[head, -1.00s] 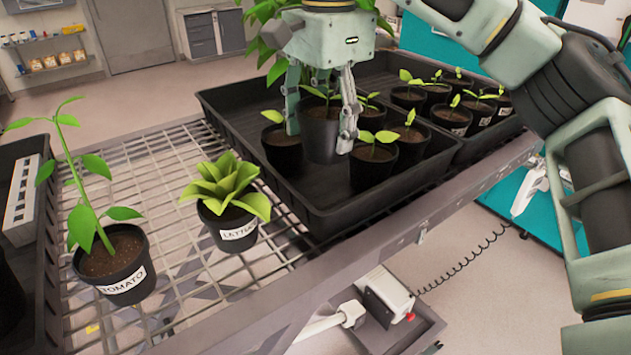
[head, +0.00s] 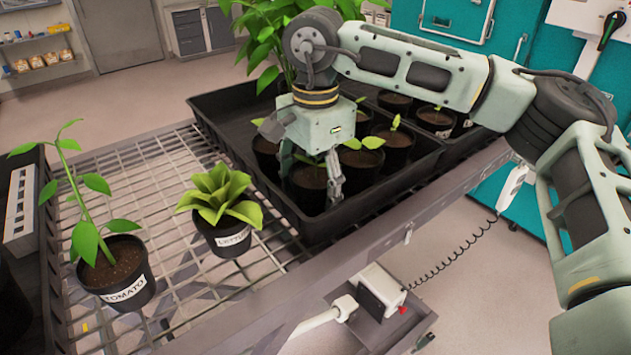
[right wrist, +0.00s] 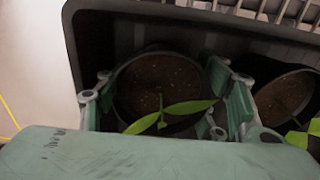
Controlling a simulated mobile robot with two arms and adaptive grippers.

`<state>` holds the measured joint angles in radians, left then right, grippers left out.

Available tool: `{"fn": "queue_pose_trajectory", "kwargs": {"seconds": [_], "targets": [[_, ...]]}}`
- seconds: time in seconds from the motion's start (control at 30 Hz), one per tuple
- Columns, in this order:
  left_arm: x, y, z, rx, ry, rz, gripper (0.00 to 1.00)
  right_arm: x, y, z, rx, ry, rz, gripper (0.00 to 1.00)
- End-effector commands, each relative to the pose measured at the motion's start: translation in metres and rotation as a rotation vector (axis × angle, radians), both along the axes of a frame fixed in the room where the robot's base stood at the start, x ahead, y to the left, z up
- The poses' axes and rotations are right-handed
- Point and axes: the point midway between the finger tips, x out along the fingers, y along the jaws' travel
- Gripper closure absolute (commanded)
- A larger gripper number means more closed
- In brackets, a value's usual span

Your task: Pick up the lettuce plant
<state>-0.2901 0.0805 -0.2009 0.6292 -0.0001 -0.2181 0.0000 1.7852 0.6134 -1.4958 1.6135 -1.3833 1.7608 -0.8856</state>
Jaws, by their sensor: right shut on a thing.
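The lettuce plant (head: 222,193) has broad light-green leaves and stands upright in a small black labelled pot (head: 226,239) on the wire rack. My right gripper (head: 313,183) is to its right, apart from it, low inside the near corner of the black tray (head: 335,228). It is shut on a black seedling pot (head: 309,189). In the right wrist view the fingers (right wrist: 168,103) flank this seedling pot (right wrist: 158,82), with brown soil and a small green sprout. The pot's underside is hidden. My left gripper is out of view.
A labelled tomato plant (head: 122,268) stands left of the lettuce on the wire rack (head: 150,190). Several other seedling pots (head: 363,158) fill the tray. A tall leafy plant (head: 265,35) is behind it. Bare rack lies around the lettuce.

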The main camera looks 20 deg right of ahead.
Motion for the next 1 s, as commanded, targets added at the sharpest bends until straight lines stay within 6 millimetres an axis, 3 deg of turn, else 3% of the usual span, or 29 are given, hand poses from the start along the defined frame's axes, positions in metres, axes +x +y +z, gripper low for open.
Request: {"fn": "queue_pose_trajectory", "kwargs": {"seconds": [0.07,0.1,0.3,0.77,1.0], "targets": [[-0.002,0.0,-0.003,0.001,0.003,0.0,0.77,0.0,0.0,-0.002,0.0,-0.001,0.0,0.74],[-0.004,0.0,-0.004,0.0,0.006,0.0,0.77,0.0,0.0,-0.003,0.0,0.0,0.0,0.38],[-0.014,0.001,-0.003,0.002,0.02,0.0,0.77,0.0,0.0,-0.002,0.0,0.0,0.0,0.2],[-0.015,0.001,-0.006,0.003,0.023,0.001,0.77,0.001,0.0,0.005,0.001,-0.003,-0.001,0.19],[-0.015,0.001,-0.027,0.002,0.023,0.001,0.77,0.001,0.001,0.05,0.003,-0.005,-0.001,0.19]]}}
